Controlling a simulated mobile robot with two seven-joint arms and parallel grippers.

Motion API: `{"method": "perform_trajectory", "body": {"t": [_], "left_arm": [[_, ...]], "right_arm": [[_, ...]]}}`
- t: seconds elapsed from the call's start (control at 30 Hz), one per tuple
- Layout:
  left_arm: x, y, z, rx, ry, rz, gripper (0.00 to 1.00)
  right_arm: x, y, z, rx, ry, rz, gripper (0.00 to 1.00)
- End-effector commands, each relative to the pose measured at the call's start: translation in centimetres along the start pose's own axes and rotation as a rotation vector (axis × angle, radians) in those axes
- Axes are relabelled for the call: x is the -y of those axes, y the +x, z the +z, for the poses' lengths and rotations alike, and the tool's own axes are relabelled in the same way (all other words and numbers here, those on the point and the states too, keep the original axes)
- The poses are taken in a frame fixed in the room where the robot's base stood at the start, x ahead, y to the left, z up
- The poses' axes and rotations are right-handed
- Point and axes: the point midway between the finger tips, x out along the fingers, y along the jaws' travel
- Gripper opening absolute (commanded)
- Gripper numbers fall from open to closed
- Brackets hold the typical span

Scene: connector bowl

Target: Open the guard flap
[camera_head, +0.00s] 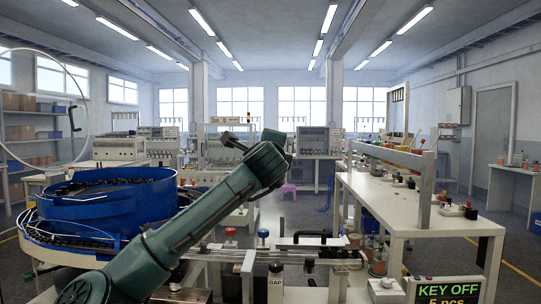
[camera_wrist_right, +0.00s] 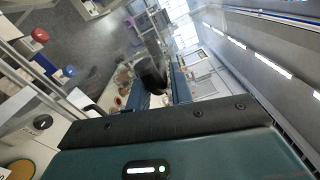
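What looks like the guard flap is a pale plate (camera_head: 312,242) with a black bar handle, lying about level over the track at the front middle. A pale plate (camera_wrist_right: 82,98) that appears to be the same flap shows in the right wrist view. The green left arm crosses the head view, and its dark gripper end (camera_head: 235,140) is raised above and left of the flap, apart from it. My right gripper (camera_wrist_right: 159,85) shows only in its wrist view. Its bluish fingers and a dark shape overlap, so its opening is unclear. It is not touching the flap.
A blue feeder bowl (camera_head: 105,208) stands at left. A clear round panel with a black handle (camera_head: 74,118) hangs above. A white bench (camera_head: 400,205) and KEY OFF sign (camera_head: 447,290) are at right.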

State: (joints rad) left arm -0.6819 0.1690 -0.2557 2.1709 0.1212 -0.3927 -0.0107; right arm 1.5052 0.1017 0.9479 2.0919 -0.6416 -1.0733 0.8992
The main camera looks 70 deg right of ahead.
Motion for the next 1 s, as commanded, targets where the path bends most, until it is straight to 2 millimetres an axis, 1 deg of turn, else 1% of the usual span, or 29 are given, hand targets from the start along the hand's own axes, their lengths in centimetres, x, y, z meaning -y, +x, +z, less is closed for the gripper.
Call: {"method": "perform_trajectory", "body": {"t": [0.03,0.2,0.43,0.57,0.67,0.9,1.0], "left_arm": [[0.0,0.0,-0.1,0.0,0.001,0.0,0.58],[0.0,0.0,-0.1,-0.001,0.001,-0.001,0.58],[0.0,0.0,-0.1,-0.001,0.001,-0.001,0.58],[0.1,0.1,0.1,-0.002,0.0,0.0,0.58],[0.1,0.2,0.2,-0.002,-0.002,0.001,0.58],[0.0,0.3,0.5,-0.006,-0.011,0.005,0.58],[0.0,0.3,0.4,-0.008,-0.013,0.006,0.58]], "right_arm": [[0.3,0.0,0.0,0.0,0.002,-0.007,0.24],[0.1,0.0,0.0,0.0,-0.001,-0.002,0.38],[0.0,-0.1,0.0,0.0,-0.003,0.002,0.38],[-0.1,-0.9,0.0,0.0,-0.003,0.002,0.38],[-0.1,-2.5,0.1,0.002,0.0,0.0,0.38],[-0.1,-7.9,0.1,0.003,0.001,0.0,0.38],[0.0,-9.9,0.1,0.003,0.0,-0.001,0.38]]}}
